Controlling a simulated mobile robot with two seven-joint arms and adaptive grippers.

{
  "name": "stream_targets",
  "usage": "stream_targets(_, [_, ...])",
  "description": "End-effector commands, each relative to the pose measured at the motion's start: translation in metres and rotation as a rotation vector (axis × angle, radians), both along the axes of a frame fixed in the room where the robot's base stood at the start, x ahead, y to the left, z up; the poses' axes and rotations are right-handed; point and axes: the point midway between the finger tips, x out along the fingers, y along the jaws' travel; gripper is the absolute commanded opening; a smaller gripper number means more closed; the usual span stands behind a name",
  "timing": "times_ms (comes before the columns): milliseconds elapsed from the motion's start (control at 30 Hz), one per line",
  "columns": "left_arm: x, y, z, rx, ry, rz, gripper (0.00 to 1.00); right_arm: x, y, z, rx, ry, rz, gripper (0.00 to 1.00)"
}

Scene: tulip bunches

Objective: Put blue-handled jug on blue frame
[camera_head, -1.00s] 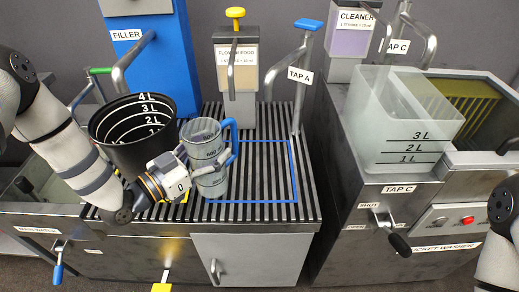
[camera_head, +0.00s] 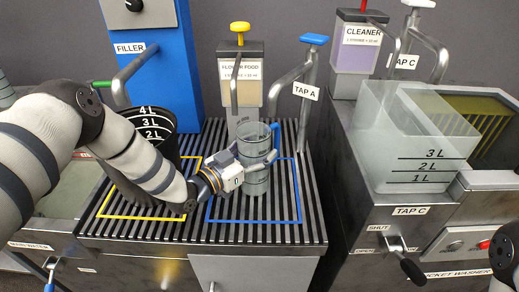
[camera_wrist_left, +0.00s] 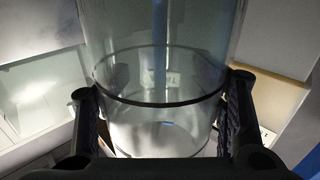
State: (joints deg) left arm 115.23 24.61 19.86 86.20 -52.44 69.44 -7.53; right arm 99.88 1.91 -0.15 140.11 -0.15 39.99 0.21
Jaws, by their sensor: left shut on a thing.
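The clear jug (camera_head: 257,182) with a blue handle (camera_head: 275,136) is upright over the back-middle part of the blue frame (camera_head: 298,196), which is an outline on the slatted grate. Whether its base touches the grate I cannot tell. My left gripper (camera_head: 257,163) is shut around the jug's body from the left, with the handle towards the far right side. In the left wrist view the jug's glass wall (camera_wrist_left: 160,75) fills the space between the two fingers. My right gripper is out of view; only a part of my right arm shows at the right edge.
A black bucket (camera_head: 160,122) stands on the left, by the yellow frame (camera_head: 140,217), behind my left arm. The flower food dispenser (camera_head: 240,85) and tap A (camera_head: 305,75) stand behind the blue frame. A large clear container (camera_head: 415,140) is on the right.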

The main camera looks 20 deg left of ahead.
Motion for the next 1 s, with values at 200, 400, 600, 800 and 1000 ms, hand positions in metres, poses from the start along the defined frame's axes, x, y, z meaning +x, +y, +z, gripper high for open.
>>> stream_targets(200, [0.0, 0.0, -0.003, 0.001, 0.0, 0.0, 0.19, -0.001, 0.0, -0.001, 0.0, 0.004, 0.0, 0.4])
stream_targets(400, [0.0, 0.0, -0.001, 0.0, -0.001, 0.0, 0.83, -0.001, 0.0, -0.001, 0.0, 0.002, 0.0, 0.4])
stream_targets(600, [0.0, 0.0, 0.0, 0.001, -0.003, 0.0, 0.83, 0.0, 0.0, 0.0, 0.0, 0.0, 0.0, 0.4])
stream_targets(800, [-0.028, 0.017, 0.005, 0.0, -0.001, 0.002, 0.83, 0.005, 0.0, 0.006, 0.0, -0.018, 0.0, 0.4])
stream_targets(1000, [-0.076, 0.043, 0.004, 0.0, -0.002, 0.002, 0.83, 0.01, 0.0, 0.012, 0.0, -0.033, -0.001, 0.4])
